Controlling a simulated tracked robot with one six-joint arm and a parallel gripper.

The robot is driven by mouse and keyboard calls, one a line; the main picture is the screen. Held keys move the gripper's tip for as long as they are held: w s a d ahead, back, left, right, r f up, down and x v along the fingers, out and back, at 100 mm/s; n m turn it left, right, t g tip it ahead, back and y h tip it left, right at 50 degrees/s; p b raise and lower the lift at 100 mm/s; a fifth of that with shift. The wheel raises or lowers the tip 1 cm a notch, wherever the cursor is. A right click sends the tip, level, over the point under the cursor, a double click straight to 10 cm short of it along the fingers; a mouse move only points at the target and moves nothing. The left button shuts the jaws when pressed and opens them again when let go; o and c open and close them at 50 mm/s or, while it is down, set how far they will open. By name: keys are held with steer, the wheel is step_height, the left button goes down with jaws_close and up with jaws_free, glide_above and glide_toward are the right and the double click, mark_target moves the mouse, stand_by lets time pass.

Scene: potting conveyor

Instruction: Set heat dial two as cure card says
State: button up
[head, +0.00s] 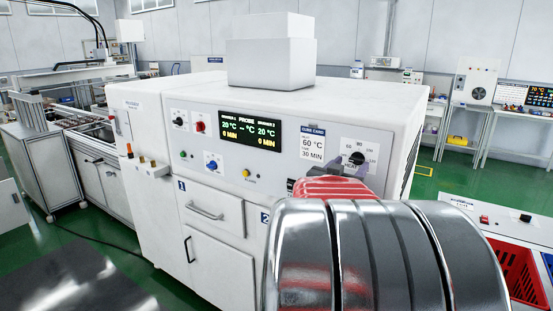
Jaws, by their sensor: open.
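The cure card (312,146) on the white oven front reads 60 °C and 30 MIN. To its right is a white dial plate with numbers around a dark knob (356,157), seemingly heat dial two; its pointer is too small to read. My gripper (352,169) is open at this knob, its dark fingers overlapping the lower part of the dial. I cannot tell whether they touch it. My red-and-metal arm hides the panel below.
The oven (150,130) carries other knobs, including a blue one (211,166), and small buttons. Drawers with handles lie below left. A white box (270,50) stands on top. Green floor is open beyond the oven's right side.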

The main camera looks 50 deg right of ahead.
mark_target(355, 161)
steer(key=shift+w+d, duration=0.15)
steer(key=shift+d, duration=0.7)
steer(key=shift+w+d, duration=0.1)
steer(key=shift+d, duration=0.7)
steer(key=shift+c, duration=0.3)
steer(key=c, duration=0.9)
steer(key=shift+d, duration=0.2)
steer(key=shift+c, duration=0.6)
steer(key=shift+a, duration=0.15)
